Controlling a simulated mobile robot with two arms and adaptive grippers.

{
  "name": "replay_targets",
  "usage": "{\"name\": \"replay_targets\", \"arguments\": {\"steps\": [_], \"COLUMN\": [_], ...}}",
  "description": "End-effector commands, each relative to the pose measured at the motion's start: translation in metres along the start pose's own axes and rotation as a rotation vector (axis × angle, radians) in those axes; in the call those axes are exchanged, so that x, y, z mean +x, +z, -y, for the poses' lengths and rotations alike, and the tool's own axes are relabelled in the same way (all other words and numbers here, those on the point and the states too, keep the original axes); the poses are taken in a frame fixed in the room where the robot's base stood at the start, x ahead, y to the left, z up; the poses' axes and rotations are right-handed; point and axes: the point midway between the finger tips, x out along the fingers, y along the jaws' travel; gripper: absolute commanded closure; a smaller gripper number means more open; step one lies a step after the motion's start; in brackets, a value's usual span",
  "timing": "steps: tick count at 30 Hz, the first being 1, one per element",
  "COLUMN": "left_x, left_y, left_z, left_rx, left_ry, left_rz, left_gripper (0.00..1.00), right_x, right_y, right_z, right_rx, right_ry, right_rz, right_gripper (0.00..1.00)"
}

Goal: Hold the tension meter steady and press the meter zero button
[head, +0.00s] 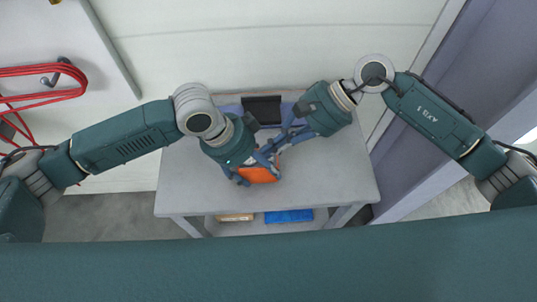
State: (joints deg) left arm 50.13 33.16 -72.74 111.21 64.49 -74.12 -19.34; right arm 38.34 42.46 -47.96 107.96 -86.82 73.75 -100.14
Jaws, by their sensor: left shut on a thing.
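The tension meter (258,175) shows as an orange body over the middle of the grey table. My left gripper (253,168) is shut on it, and the fingers and wrist cover part of it. My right gripper (272,149) reaches in from the upper right, with its fingers close to the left gripper and the far side of the meter. The blue fingers of the two grippers overlap in the picture, so I cannot tell whether the right one is open or touches the meter. The zero button cannot be made out.
The grey table (335,185) is bare at its right and front left. A black stand-like object (263,109) is at its back edge. A tan box (235,217) and a blue box (289,216) lie on the lower shelf. A red hose (45,83) hangs at left.

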Motion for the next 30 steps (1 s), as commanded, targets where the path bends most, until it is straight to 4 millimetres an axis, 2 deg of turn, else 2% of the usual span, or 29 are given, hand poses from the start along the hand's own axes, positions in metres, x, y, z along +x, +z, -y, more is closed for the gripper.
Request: {"name": "replay_targets", "arguments": {"steps": [30], "left_x": [-0.0002], "left_y": [-0.0005], "left_z": [-0.0001], "left_rx": [0.001], "left_ry": [0.000], "left_rz": [-0.001], "left_gripper": [0.75], "right_x": [0.0088], "right_y": [-0.0060], "right_z": [-0.0069], "right_rx": [0.001], "right_ry": [0.001], "right_rz": [0.001], "right_gripper": [1.00]}}
